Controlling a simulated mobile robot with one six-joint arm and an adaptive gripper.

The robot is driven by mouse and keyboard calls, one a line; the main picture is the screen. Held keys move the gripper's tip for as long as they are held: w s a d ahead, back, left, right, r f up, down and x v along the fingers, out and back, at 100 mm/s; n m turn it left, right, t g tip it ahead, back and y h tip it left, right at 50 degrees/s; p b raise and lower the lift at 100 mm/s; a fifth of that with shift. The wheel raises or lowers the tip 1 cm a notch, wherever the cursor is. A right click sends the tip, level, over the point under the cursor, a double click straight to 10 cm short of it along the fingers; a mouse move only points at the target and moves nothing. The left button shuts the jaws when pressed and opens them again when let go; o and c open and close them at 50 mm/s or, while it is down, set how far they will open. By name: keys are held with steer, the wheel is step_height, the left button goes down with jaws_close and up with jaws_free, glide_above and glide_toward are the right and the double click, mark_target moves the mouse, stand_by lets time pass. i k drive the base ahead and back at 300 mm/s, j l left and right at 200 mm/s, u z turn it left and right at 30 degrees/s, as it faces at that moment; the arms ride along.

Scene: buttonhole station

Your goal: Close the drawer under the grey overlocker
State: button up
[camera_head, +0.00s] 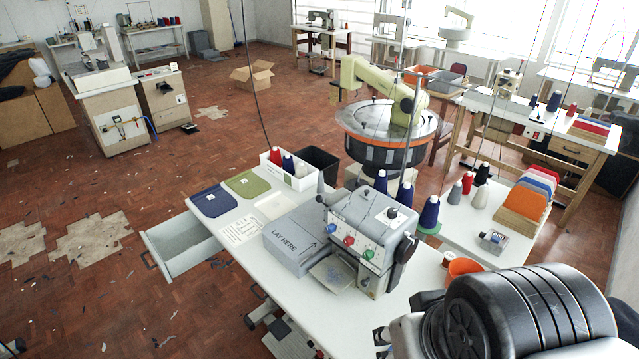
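The grey overlocker (365,235) stands on a white worktable (240,255), with red, green and blue dials on its front. A grey-green drawer (182,247) sticks out from under the table's left edge and is well open. Its inside looks empty. A dark handle (148,259) is on its outer front panel, at the left. My gripper is not seen. A black ribbed part of my arm fills the bottom right corner, apart from the drawer.
A grey block marked "LAY HERE" (297,240), blue and green cloth pieces and thread cones cover the tabletop. An orange cup (464,268) stands near my arm. A pedal (290,340) is under the table. The brick-red floor (130,210) left of the drawer is mostly clear.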

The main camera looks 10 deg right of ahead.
mark_target(168, 242)
steer(key=j+u, duration=0.2)
steer(key=j, duration=0.2)
steer(key=i+j+u, duration=0.2)
steer(key=j, duration=0.25)
steer(key=j+u, duration=0.15)
steer(key=j, duration=0.25)
steer(key=i+j+u, duration=0.2)
steer(key=j, duration=0.2)
steer(key=i+l, duration=0.15)
steer(key=i, duration=0.4)
steer(key=i+l, duration=0.1)
steer(key=i, duration=0.45)
steer(key=i+l, duration=0.15)
steer(key=i, duration=0.4)
